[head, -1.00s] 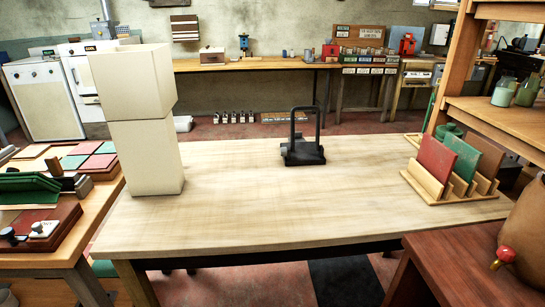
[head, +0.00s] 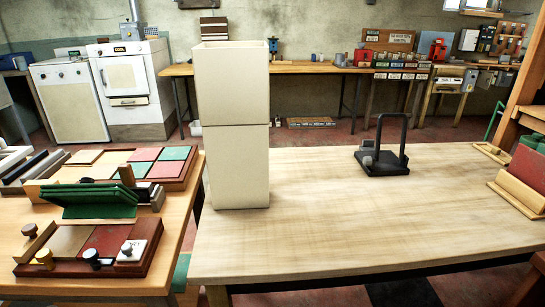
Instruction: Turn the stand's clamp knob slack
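A black stand (head: 396,169) with a flat base and an upright loop-shaped frame stands on the pale wooden table (head: 330,235), right of the middle of the head view. A small grey piece (head: 367,147) shows at the left side of its frame. It is too small to tell whether this is the clamp knob or how tight it is. Neither of my grippers is in view.
Two stacked cream boxes (head: 236,120) rise from the table's left end. A left-hand bench (head: 160,276) holds knobbed boards and red and green tiles. A wooden rack (head: 518,191) stands at the right edge. The table's front middle is clear.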

